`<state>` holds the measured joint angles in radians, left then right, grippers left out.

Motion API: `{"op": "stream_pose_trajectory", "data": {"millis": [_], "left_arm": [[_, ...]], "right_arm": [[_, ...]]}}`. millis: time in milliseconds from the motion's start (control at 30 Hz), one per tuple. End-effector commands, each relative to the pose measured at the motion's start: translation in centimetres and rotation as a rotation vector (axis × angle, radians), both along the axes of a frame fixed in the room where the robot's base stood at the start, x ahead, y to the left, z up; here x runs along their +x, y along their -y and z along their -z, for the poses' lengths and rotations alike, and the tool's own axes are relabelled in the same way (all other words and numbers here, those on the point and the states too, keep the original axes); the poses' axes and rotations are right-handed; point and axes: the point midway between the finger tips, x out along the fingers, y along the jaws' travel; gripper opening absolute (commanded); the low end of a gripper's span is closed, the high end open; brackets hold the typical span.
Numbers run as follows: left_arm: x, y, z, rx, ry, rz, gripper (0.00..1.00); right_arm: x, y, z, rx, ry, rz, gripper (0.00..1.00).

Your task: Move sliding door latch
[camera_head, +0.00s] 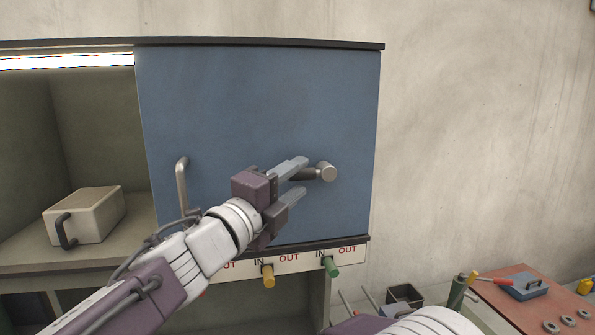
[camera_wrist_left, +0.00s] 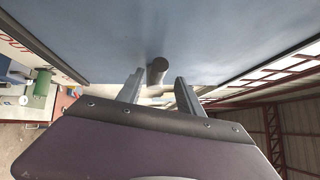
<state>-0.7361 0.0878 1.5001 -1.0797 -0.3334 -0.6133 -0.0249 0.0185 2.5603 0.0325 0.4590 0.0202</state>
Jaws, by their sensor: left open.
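The blue sliding door (camera_head: 255,110) covers the right part of the cabinet. Its latch (camera_head: 326,172) is a short grey cylinder sticking out near the door's right edge. My left gripper (camera_head: 303,178) is open just left of the latch, its fingers pointing toward it. In the left wrist view the latch (camera_wrist_left: 157,71) stands just ahead of the gap between the two fingertips of my left gripper (camera_wrist_left: 157,82). The fingers do not look closed on it. My right gripper is not in view; only part of my right arm shows at the bottom.
A bar handle (camera_head: 182,185) is on the door's left side. A beige box (camera_head: 85,214) sits in the open left compartment. Yellow (camera_head: 267,276) and green (camera_head: 331,267) knobs stick out below the door. A red table (camera_head: 520,309) with parts stands at lower right.

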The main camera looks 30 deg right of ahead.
Motion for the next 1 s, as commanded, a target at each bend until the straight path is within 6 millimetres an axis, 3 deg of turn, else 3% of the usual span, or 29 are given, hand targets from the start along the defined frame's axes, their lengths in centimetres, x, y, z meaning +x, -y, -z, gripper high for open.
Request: {"op": "stream_pose_trajectory", "data": {"millis": [333,367,500,1000], "left_arm": [[0.50,0.73,-0.08,0.000,0.001,-0.001,0.43],[0.50,0.73,-0.08,0.000,0.001,-0.001,0.38],[0.48,0.73,-0.11,-0.001,0.000,-0.001,0.00],[0.29,0.80,-0.36,-0.006,0.003,0.005,0.00]], "right_arm": [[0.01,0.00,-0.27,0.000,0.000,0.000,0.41],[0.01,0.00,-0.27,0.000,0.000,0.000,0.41],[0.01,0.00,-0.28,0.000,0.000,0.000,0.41],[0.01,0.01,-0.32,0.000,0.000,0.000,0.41]]}}
